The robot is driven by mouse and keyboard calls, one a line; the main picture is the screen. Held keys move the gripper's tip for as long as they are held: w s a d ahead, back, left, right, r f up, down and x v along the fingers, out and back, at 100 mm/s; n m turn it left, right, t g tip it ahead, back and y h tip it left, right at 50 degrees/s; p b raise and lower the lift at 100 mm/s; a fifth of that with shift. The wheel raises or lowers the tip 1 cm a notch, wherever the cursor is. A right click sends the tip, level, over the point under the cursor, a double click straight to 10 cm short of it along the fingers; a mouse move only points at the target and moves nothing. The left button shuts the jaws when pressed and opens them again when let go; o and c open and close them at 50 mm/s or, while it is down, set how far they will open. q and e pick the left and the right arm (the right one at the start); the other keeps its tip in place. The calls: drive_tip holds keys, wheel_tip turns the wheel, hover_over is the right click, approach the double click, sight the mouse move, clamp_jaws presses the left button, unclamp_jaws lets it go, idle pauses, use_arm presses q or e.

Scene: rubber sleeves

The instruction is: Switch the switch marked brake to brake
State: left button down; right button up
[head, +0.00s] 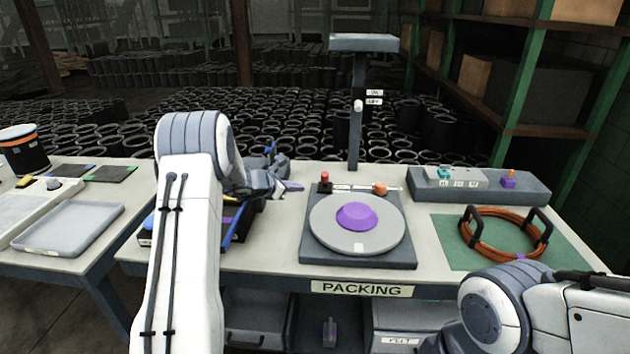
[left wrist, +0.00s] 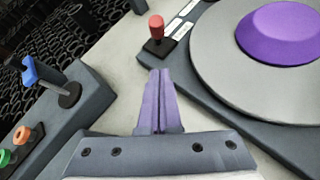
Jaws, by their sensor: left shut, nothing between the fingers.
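I cannot read which switch is marked brake. A red-capped lever (head: 325,181) stands at the back left corner of the dark turntable base, with small white labels (head: 343,187) beside it. The lever (left wrist: 157,30) also shows in the left wrist view, standing up from a black foot. My left gripper (head: 298,187) is left of the turntable. In the left wrist view its purple fingers (left wrist: 160,74) are together and empty, pointing toward the red lever and apart from it. My right arm shows at lower right; its gripper is out of view.
The grey turntable (head: 320,225) has a purple dome (head: 357,216). An orange knob (head: 380,188) stands behind it. A box with a blue lever (left wrist: 45,75) is left of my gripper. A post (head: 356,135) rises behind. A switch box (head: 530,190) and orange coil (head: 475,240) are right.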

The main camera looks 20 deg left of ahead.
sight(325, 182)
use_arm(q)
drive_tip(key=x, duration=0.4)
drive_tip(key=shift+r+p, duration=0.1)
drive_tip(key=shift+p, duration=0.2)
drive_tip(key=w, duration=0.1)
drive_tip(key=w+d+p, duration=0.1)
drive_tip(key=w, duration=0.1)
drive_tip(key=shift+d+r, duration=0.3)
drive_tip(key=shift+d, duration=0.05)
drive_tip(key=shift+w+d+p, duration=0.2)
drive_tip(key=shift+w+p, duration=0.15)
